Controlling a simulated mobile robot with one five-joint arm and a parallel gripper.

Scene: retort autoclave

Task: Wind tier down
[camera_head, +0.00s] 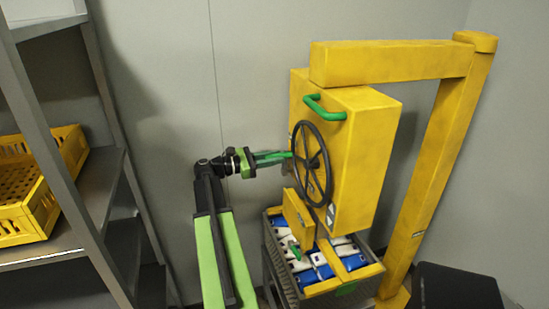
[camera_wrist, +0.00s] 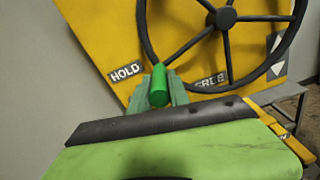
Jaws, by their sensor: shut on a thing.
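The black spoked handwheel (camera_head: 312,163) is on the left face of a tall yellow housing (camera_head: 362,150). It also shows large in the wrist view (camera_wrist: 223,20). My gripper (camera_head: 285,156) reaches in from the left and is shut on the wheel's green handle knob (camera_wrist: 159,85), at the wheel's left rim. The knob stands between my two green fingers. Below the housing is a grey tier crate (camera_head: 283,278) filled with blue and white packs (camera_head: 325,262). A yellow clamp piece (camera_head: 299,217) sits above the packs. My arm hides part of the left side.
A yellow post and beam frame (camera_head: 440,150) carries the housing on the right. A green bar handle (camera_head: 325,108) is near the housing's top. A grey shelf (camera_head: 100,180) with a yellow crate (camera_head: 40,185) stands left. A dark box (camera_head: 455,288) is at lower right.

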